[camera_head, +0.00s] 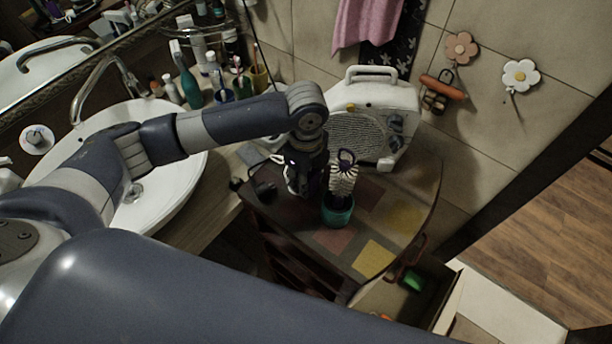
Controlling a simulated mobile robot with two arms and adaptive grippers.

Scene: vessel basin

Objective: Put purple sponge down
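My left arm comes in from the left over the sink, and my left gripper (305,185) points down above the left part of a small dark cabinet top with coloured squares (332,239). The gripper is small and dark here, so its finger opening does not show clearly. I cannot make out the purple sponge for sure; it may be hidden by the gripper. My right gripper is not in view.
A green cup (338,214) with a pale brush (343,182) stands right of the gripper. A drawer (447,297) is open at the front right. A white sink (175,190) lies left. The cabinet top's front right is clear.

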